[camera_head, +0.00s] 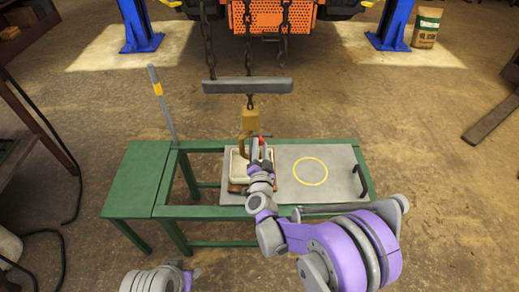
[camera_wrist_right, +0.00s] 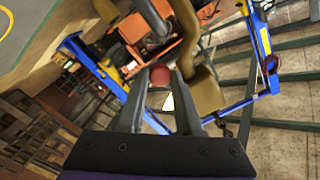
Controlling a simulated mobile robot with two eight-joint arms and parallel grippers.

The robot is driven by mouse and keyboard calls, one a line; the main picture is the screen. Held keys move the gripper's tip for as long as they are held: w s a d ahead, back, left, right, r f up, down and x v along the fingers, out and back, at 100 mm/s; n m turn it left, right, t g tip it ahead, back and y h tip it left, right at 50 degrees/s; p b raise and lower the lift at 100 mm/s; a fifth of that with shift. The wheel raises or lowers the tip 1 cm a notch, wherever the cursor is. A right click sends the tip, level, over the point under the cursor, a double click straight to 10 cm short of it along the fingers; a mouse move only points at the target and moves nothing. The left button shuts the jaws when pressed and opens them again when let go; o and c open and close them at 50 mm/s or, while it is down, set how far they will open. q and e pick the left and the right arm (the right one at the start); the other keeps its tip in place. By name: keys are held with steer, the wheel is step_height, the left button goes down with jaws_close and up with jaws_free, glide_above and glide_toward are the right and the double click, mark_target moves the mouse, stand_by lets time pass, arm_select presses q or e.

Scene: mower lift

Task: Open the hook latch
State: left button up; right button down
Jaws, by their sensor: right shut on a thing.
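A brass-coloured hook (camera_head: 248,113) hangs by a chain below a grey bar, over the green-framed bench. Its curved lower part is partly hidden by my right gripper. The hook also shows at the right of the fingers in the right wrist view (camera_wrist_right: 206,92). A small red part, seemingly the latch's tip (camera_head: 255,138), is beside the hook; in the right wrist view the red part (camera_wrist_right: 160,76) is between the fingertips. My right gripper (camera_head: 258,146) is shut on this red part. Only a piece of my left arm shows at the bottom; its gripper is out of view.
A cream tray (camera_head: 235,184) stands on the bench behind my right gripper. A grey plate (camera_head: 340,180) with a yellow ring and black handle is to its right. The grey spreader bar (camera_head: 247,86) hangs above. An orange machine (camera_head: 272,16) stands between blue posts.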

steer(key=shift+r+n, duration=0.35)
steer(key=shift+n, duration=0.55)
steer(key=c, duration=0.6)
jaws_free()
steer(key=shift+o, duration=0.2)
steer(key=shift+s, duration=0.15)
steer(key=s, duration=1)
steer(key=shift+s+p, duration=0.25)
steer(key=shift+p, duration=0.05)
